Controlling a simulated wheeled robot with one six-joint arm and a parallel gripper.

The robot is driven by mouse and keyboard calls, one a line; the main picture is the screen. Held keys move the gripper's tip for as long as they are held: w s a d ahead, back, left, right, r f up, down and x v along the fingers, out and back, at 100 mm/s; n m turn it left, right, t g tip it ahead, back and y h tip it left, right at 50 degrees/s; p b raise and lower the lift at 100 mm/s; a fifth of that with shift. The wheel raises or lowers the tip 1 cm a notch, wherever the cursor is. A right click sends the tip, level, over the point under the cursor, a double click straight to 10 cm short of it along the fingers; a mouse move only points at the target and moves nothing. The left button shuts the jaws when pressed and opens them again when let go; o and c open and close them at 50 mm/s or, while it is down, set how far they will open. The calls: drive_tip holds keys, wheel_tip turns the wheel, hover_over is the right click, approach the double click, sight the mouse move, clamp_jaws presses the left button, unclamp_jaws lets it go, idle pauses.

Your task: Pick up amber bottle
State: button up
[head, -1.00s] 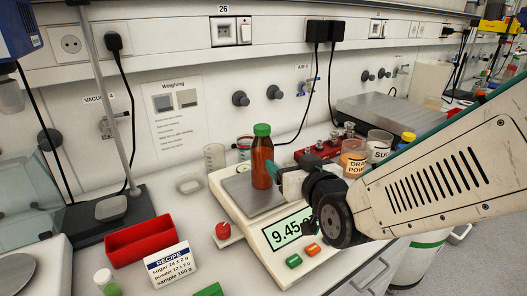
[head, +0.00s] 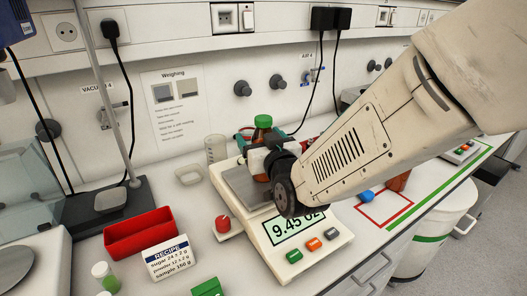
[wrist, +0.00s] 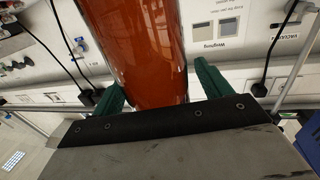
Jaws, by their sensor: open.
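The amber bottle (head: 257,159) with a green cap stands upright on the steel pan (head: 238,184) of the weighing scale. My arm hides much of it in the head view. In the wrist view, the amber bottle (wrist: 136,45) fills the space between the two green fingers of my gripper (wrist: 158,92). The fingers stand on either side of it, with a visible gap at the right finger. My gripper is open around the bottle; it also shows at the bottle in the head view (head: 262,160).
The scale's display (head: 290,226) faces front. A clear beaker (head: 215,149) stands behind the scale. A red outlined area (head: 385,209) is at the right.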

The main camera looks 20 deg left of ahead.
drive_tip(key=c, duration=1.2)
drive_tip(key=shift+c, duration=0.7)
drive_tip(key=shift+r, duration=0.1)
